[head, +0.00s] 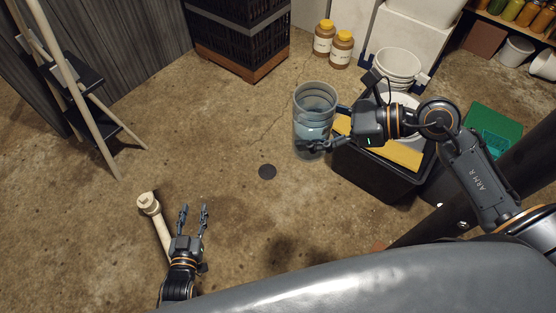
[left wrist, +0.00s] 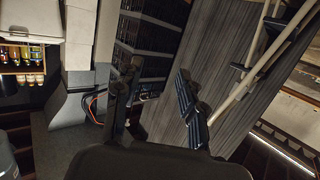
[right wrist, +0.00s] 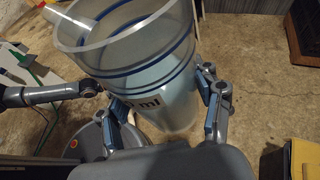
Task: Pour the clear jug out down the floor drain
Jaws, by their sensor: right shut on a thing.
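The clear jug (head: 314,108) is a tall translucent cylinder with blue bands, held upright in the head view. It also fills the upper middle of the right wrist view (right wrist: 135,62), with pale liquid inside and "ml" lettering on its side. My right gripper (head: 318,146) is shut on the jug, a finger on each side of it.
A black bin (head: 375,172) with yellow and white things on top stands right of the jug. A ladder (head: 75,85) is at left, black crates (head: 240,40) at the back. Floor around the drain is clear.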

